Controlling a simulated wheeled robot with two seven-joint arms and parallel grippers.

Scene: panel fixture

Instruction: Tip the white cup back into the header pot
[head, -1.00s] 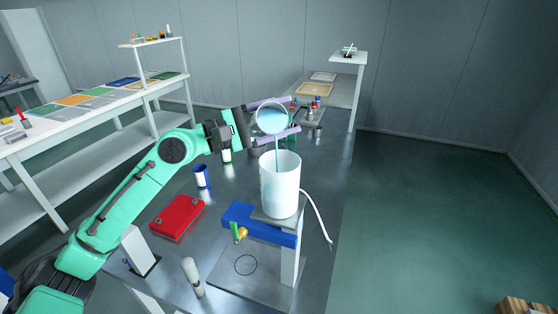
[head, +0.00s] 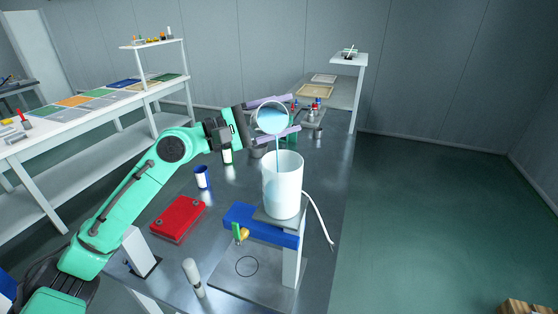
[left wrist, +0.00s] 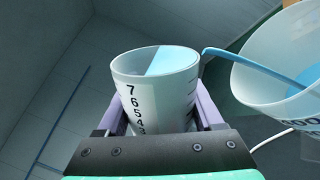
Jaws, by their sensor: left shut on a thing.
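My left gripper (head: 274,118) is shut on the white cup (head: 272,119), with its lilac fingers on either side of it. The cup is tilted, mouth towards the header pot (head: 283,186), and held above and a little behind it. A thin blue stream (head: 277,152) runs from the cup's lip down into the pot. In the left wrist view the cup (left wrist: 152,88) shows black numbers and blue liquid inside, and the pot (left wrist: 262,88) is at the right with blue liquid in it. The pot stands upright on a stand with a blue bracket (head: 260,225). My right gripper is not in view.
A red case (head: 178,219), a blue-and-white cup (head: 202,177) and a white cylinder (head: 193,275) are on the bench left of the stand. A white tube (head: 319,217) hangs from the pot's right side.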

